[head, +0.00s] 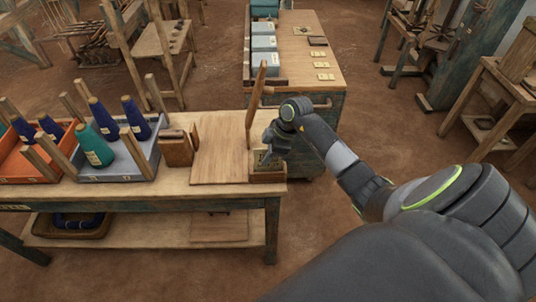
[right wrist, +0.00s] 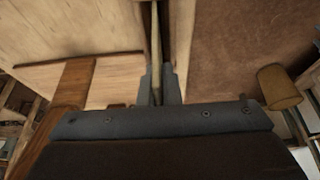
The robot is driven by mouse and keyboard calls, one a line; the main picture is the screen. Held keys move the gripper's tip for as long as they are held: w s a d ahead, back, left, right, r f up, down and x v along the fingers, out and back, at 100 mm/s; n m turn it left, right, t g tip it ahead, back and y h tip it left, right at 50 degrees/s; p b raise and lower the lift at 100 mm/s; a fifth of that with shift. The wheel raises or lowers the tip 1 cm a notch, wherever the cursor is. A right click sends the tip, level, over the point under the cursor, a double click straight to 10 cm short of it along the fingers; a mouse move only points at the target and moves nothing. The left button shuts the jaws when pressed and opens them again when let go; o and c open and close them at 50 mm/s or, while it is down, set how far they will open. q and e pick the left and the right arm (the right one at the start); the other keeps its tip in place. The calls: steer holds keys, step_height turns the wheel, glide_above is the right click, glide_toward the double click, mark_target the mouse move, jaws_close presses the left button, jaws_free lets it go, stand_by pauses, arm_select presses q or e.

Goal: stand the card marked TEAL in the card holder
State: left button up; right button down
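My right gripper (head: 268,146) is over the right end of the near table, just above a small wooden card holder (head: 268,177). It is shut on a thin card (head: 263,159), which stands upright between the fingers at the holder. The lettering on the card is too small to read, so I cannot tell that it is TEAL. In the right wrist view the fingers (right wrist: 158,88) close on the card (right wrist: 155,48), seen edge-on. I cannot tell whether its lower edge sits in the holder's slot. My left gripper is not in view.
A wooden board (head: 219,152) and upright stick (head: 257,92) are left of the holder. A grey tray (head: 112,172) and an orange tray (head: 22,172) hold yarn cones. Behind, a bench (head: 312,50) carries several small pale cards (head: 320,65) and blue-grey boxes (head: 264,44).

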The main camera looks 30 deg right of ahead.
stand_by(0.3)
steer(key=c, duration=1.6)
jaws_free()
steer(key=shift+o, duration=0.2)
steer(key=b+v, duration=0.2)
steer(key=v, duration=1.5)
steer(key=shift+s+r, duration=0.15)
